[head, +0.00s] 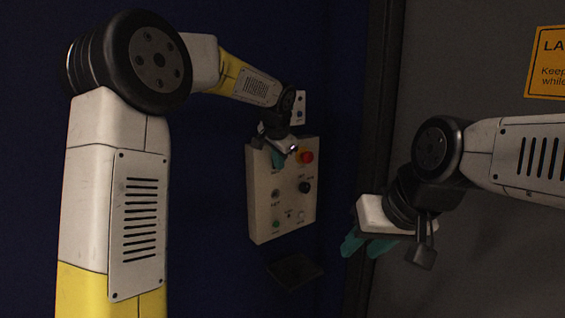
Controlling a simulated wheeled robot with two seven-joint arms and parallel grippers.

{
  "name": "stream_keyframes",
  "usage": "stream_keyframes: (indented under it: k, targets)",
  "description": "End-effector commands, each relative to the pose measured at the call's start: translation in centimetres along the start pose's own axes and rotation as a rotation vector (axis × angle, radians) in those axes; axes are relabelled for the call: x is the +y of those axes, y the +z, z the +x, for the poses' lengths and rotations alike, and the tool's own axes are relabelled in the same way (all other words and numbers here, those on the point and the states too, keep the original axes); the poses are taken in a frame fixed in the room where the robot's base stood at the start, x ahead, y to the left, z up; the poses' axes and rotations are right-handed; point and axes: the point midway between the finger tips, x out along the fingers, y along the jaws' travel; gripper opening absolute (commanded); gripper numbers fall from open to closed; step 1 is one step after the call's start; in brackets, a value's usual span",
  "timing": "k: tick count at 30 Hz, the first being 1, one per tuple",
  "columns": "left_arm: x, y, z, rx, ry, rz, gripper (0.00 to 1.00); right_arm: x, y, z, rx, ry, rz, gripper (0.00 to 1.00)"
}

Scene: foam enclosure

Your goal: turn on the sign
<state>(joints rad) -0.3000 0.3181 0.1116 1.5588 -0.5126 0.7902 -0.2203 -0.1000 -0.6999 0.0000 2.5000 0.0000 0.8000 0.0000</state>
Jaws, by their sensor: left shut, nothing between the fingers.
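A pale control box (262,205) with a red knob on a yellow base (306,157), a black knob (305,187), a green button (276,224) and other small controls is on the dark blue wall. A small white switch plate (299,108) shows above it, partly behind my left wrist. My left gripper (277,160) is shut and empty in front of the box's upper part, left of the red knob; contact cannot be told. A yellow warning sign (547,62) is cut off at the right edge; no lit sign shows.
A dark ledge or tray (295,270) sits below the box. A dark vertical post (378,110) separates the blue wall from the grey panel (455,60). There is free room between my right gripper and the box.

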Motion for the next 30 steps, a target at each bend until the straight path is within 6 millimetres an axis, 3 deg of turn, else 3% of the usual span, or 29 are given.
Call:
stream_keyframes:
  k: [19,30]
  targets:
    - [-0.4,0.1,0.4,0.000,0.000,0.000,0.00,0.0,0.0,0.0,0.000,0.000,0.000,0.36]
    - [-1.1,-0.6,-0.8,0.002,-0.003,-0.001,0.00,0.0,0.0,0.0,0.000,0.000,0.000,0.36]
